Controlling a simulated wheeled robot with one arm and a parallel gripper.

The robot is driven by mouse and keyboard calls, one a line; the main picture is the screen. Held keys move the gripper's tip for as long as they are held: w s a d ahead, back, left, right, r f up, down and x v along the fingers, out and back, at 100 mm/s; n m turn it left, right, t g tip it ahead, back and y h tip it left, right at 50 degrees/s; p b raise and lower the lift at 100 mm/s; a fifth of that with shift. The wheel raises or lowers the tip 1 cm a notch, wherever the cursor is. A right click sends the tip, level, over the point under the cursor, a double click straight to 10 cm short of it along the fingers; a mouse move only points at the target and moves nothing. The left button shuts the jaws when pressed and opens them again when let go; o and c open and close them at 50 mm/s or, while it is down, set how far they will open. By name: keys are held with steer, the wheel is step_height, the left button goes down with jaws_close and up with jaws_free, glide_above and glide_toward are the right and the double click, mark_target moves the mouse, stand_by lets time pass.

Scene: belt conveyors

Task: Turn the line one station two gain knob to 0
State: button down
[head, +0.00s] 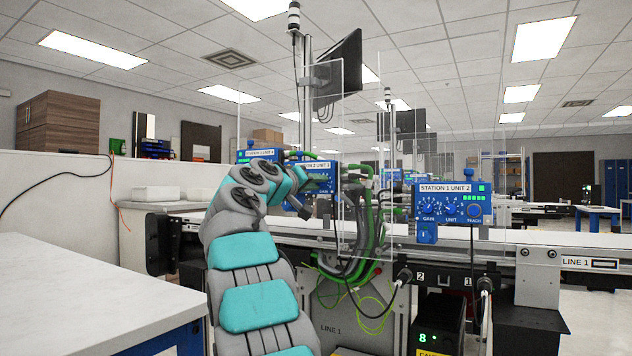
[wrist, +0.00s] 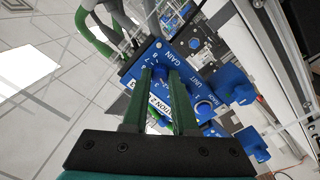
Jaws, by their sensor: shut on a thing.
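In the wrist view the two green fingers of my gripper (wrist: 160,80) are shut on the blue gain knob (wrist: 160,72) of a blue control panel (wrist: 184,98). White scale marks and the word GAIN show beside the knob. The knob's pointer is hidden, so its setting cannot be read. The panel's label is partly covered by a finger; "TION 2" is readable. In the head view a blue station 2 panel (head: 322,183) shows behind my arm, with GAIN printed at its lower part. My fingers and the knob are hidden there.
In the wrist view blue blocks (wrist: 232,87) stand right of the panel. Cables (head: 368,225) hang beside my arm. A white table (head: 70,295) fills the lower left.

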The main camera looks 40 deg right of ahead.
steer(key=shift+n, duration=0.7)
steer(key=c, duration=0.7)
jaws_free()
steer(key=b+v, duration=0.1)
steer(key=v, duration=0.7)
steer(key=shift+w, duration=0.1)
